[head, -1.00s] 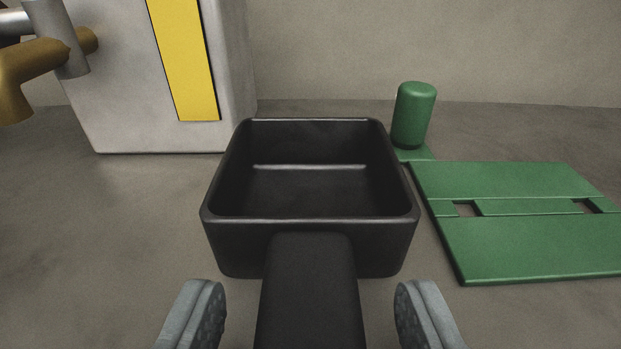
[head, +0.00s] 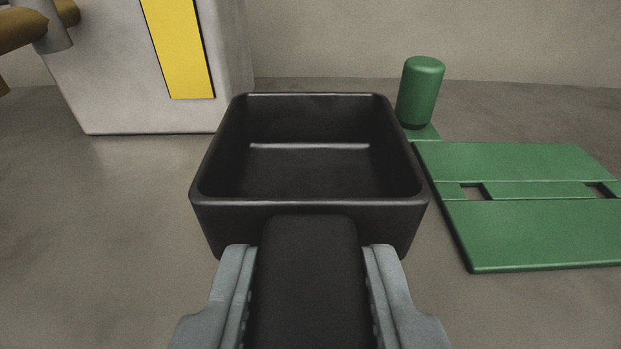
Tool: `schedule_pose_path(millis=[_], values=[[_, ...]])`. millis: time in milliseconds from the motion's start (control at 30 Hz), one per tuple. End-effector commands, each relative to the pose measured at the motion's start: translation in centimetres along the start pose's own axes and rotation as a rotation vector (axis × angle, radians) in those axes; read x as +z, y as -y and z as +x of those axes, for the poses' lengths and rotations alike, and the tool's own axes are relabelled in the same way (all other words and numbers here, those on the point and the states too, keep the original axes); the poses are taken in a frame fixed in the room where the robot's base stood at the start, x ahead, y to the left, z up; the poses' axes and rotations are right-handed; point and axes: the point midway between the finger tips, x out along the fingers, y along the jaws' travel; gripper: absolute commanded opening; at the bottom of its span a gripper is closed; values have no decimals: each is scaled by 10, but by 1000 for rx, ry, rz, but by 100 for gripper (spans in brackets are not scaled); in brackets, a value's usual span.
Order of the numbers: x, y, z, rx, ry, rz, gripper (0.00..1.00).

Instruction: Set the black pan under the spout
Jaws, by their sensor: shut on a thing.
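The black pan (head: 310,228) is a square, open, empty box in the middle of the head view, with a thick black handle (head: 308,285) toward me. My gripper (head: 308,262) is shut on the handle, one grey finger against each side, close behind the pan's near wall. The pan looks level; I cannot tell whether it touches the floor. The spout (head: 25,32) looks to be the brown pipe through a grey collar at the upper left, beside the grey machine. Its lower end is out of view.
The grey machine body (head: 110,70) with a yellow panel (head: 178,48) stands behind and left of the pan. A green slotted plate (head: 540,235) with a green post (head: 420,92) lies close on the right. Floor at the left front is clear.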

Motion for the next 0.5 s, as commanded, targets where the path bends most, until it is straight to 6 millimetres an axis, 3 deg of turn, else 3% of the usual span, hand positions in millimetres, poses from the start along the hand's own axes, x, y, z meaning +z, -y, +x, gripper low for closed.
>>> schedule_pose_path(millis=[500], values=[[-17,0,-4,0,-1,0,0]])
